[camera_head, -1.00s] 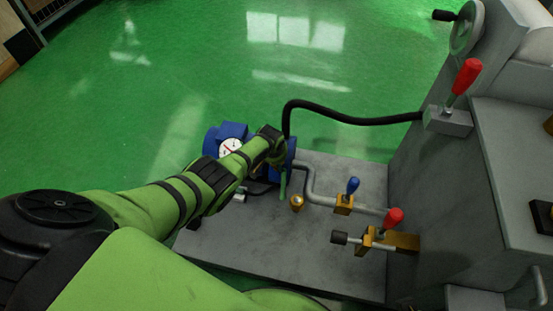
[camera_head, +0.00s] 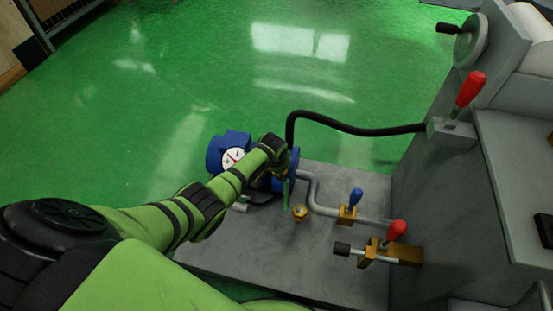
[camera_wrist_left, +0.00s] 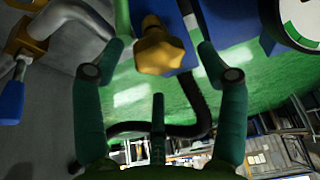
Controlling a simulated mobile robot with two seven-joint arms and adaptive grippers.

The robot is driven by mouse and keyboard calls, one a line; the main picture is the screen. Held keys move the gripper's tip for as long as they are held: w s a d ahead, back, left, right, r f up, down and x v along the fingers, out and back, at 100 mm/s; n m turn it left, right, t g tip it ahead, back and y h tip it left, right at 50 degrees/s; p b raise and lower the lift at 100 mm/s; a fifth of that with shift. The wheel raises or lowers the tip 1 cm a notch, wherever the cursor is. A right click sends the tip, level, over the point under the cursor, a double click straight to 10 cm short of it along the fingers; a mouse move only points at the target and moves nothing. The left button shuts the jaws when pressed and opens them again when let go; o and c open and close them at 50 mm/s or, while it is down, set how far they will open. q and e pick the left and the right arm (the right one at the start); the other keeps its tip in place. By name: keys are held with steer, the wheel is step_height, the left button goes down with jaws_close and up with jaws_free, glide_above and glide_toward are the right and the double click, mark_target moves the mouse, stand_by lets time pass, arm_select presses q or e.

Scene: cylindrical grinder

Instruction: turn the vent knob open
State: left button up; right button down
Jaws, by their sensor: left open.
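A yellow vent knob (camera_wrist_left: 160,48) with a lobed head sits on the blue pump body (camera_wrist_left: 172,14) in the left wrist view. My left gripper (camera_wrist_left: 162,60) is open, with one dark green finger on each side of the knob. Gaps show between the fingers and the knob, and no contact is visible. In the head view my green left arm reaches to the blue pump (camera_head: 229,144), and its wrist hides the knob and most of the gripper. My right gripper is not in view.
A pipe carries a blue-handled valve (camera_head: 356,197) and a red-handled valve (camera_head: 396,230). A small brass fitting (camera_head: 300,213) stands on the grey base plate (camera_head: 245,245). A black hose (camera_head: 360,130) arches to the grey machine (camera_head: 450,200). Green floor beyond is clear.

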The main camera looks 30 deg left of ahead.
arm_select(q)
steer(key=a+v, duration=0.1)
steer(key=v, duration=0.8)
steer(key=shift+d+r, duration=0.15)
steer(key=shift+d, duration=0.3)
